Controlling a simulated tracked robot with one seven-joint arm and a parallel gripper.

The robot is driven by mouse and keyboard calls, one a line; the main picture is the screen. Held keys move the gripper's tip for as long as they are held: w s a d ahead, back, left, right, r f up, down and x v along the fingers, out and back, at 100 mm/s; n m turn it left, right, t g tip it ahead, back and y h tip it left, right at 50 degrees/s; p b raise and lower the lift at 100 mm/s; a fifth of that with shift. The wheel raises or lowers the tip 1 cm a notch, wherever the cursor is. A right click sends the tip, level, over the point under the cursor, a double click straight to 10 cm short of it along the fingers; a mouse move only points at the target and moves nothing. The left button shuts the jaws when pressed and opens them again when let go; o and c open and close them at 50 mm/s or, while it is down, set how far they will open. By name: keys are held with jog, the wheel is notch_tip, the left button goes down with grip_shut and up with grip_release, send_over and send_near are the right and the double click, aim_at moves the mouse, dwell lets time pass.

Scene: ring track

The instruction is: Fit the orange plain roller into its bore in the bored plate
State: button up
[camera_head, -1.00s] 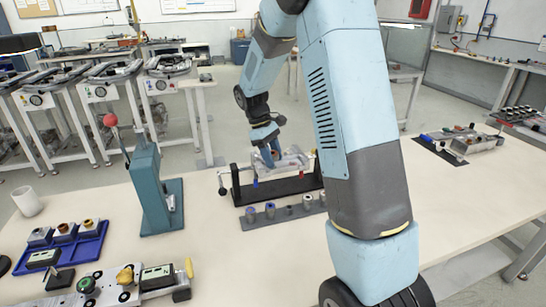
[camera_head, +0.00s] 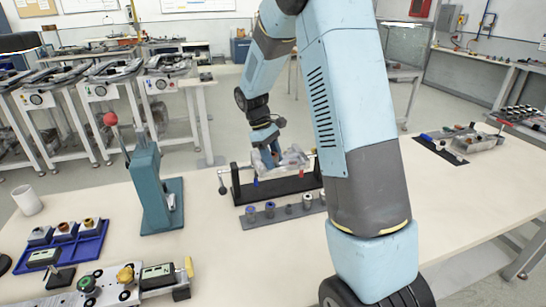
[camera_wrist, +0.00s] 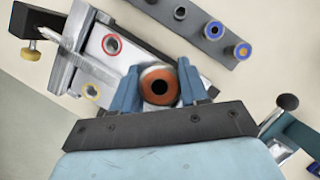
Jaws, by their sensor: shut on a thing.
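The bored plate (camera_wrist: 112,74) is a silver block in a black stand, with one red-ringed bore and one yellow-ringed bore showing in the wrist view. My gripper (camera_wrist: 158,66) is shut on the orange plain roller (camera_wrist: 160,73), whose orange rim and dark centre hole face the wrist camera. The roller overlaps the plate's edge in that view. I cannot tell whether it touches the plate or sits in a bore; the fingers hide its sides. In the head view my gripper (camera_head: 272,158) is at the bored plate (camera_head: 293,158), and the roller is not clear there.
A grey rack (camera_head: 262,221) with several rollers stands in front of the black stand (camera_head: 242,193). A teal press (camera_head: 147,185) with a red knob stands to the left, near a blue tray (camera_head: 72,252) of bushings. The table's middle front is clear.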

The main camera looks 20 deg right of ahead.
jog(key=o, duration=1.2)
jog(key=shift+o, duration=0.2)
jog(key=shift+w+r, duration=0.15)
jog(key=shift+r, duration=0.2)
jog(key=v, duration=1.2)
jog(key=shift+a+r, duration=0.25)
jog(key=shift+r, duration=0.1)
